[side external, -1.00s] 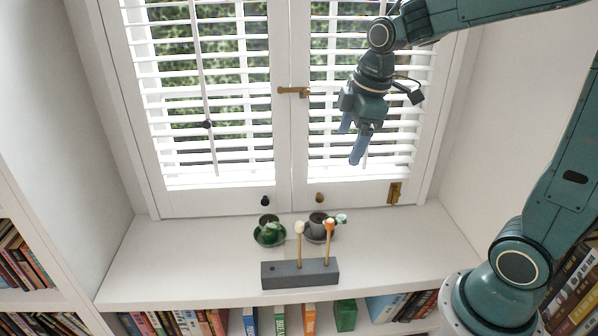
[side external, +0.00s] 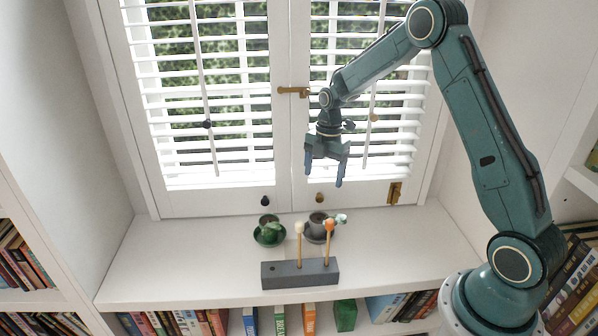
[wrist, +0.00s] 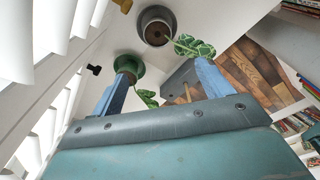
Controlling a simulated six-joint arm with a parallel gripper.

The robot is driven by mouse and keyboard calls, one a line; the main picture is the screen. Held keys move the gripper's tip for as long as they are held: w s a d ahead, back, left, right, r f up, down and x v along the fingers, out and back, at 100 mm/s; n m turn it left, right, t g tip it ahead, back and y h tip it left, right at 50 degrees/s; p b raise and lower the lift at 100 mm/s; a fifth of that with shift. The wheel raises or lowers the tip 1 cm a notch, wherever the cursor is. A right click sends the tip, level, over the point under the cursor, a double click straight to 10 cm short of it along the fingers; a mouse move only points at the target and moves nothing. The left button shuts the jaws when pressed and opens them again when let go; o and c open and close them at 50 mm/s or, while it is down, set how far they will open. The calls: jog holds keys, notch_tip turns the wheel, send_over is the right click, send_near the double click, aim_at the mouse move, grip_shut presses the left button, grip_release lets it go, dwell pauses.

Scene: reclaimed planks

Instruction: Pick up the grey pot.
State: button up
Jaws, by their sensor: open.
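The grey pot (side external: 316,228) stands upright on a dark saucer (side external: 307,239) on the white shelf, near the window. A patterned leaf sticks out to its right. In the wrist view the grey pot (wrist: 146,18) shows at the top, beyond the fingertips, with brown inside and the patterned leaf (wrist: 193,46) beside it. My gripper (side external: 324,174) is open and empty, above the pot and apart from it, fingers pointing down. Its two blue fingers also show in the wrist view (wrist: 161,68), with nothing between them gripped.
A green pot (side external: 268,221) on a green saucer stands left of the grey pot. The shuttered window is close behind. The shelf is clear at left and right.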

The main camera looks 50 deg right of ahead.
jog(key=shift+w+d+f+n, duration=0.1)
jog(key=shift+d+f+n, duration=0.15)
jog(key=shift+f, duration=0.35)
jog(key=shift+w+d+f+n, duration=0.1)
jog(key=shift+d+f+n, duration=0.1)
jog(key=shift+f, duration=0.4)
jog(key=shift+w+d+f+n, duration=0.15)
jog(key=shift+d+f, duration=0.1)
jog(key=shift+f, duration=0.35)
send_over(319, 219)
jog(key=shift+s+f, duration=0.15)
jog(key=shift+f, duration=2)
jog(key=shift+s+f, duration=0.1)
jog(key=shift+f, duration=2)
jog(key=shift+f, duration=0.1)
jog(key=shift+a+f, duration=0.2)
jog(key=shift+f, duration=1.05)
jog(key=shift+a+f, duration=0.15)
jog(key=shift+f, duration=1.05)
jog(key=c, duration=1.3)
